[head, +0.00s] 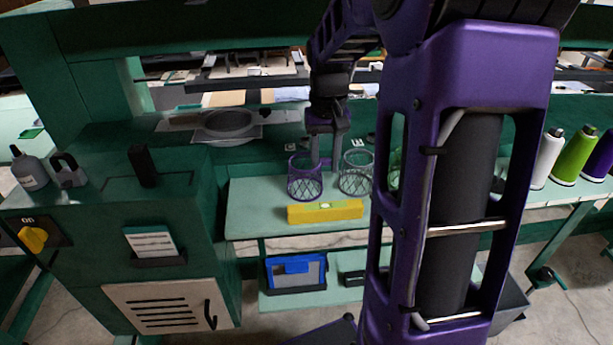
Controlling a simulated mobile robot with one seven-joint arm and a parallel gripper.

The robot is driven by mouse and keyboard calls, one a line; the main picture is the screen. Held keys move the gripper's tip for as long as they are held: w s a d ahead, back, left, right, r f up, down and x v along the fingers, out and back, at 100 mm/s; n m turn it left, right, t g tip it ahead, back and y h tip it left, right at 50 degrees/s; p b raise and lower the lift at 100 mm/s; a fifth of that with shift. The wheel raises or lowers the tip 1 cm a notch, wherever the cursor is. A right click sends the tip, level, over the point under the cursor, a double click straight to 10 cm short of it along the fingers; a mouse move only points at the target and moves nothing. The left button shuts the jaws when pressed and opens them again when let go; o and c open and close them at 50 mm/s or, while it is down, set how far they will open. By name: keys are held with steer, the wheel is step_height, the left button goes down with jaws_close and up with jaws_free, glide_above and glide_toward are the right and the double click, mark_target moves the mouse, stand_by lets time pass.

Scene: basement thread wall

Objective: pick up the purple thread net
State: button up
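The purple thread net (305,183) is a small, open-topped mesh cup. It stands upright on the pale green shelf, left of a grey net. My gripper (326,165) points down at the purple net's right side. Its two fingers are apart with a visible gap between them, so it looks open. The left finger overlaps the net's right rim in the picture. The right finger is between the purple net and the grey net. I cannot tell whether the left finger is inside the net or touches it.
The grey net (356,180) stands close on the right. A green net (395,172) is partly hidden by my arm. A yellow box (325,211) lies in front on the shelf (255,205). Thread spools (575,158) stand far right. A green cabinet (95,235) is at left.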

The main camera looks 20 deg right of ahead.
step_height(320, 180, down, 4)
steer(key=shift+r, duration=0.1)
jaws_close()
steer(key=shift+r, duration=0.1)
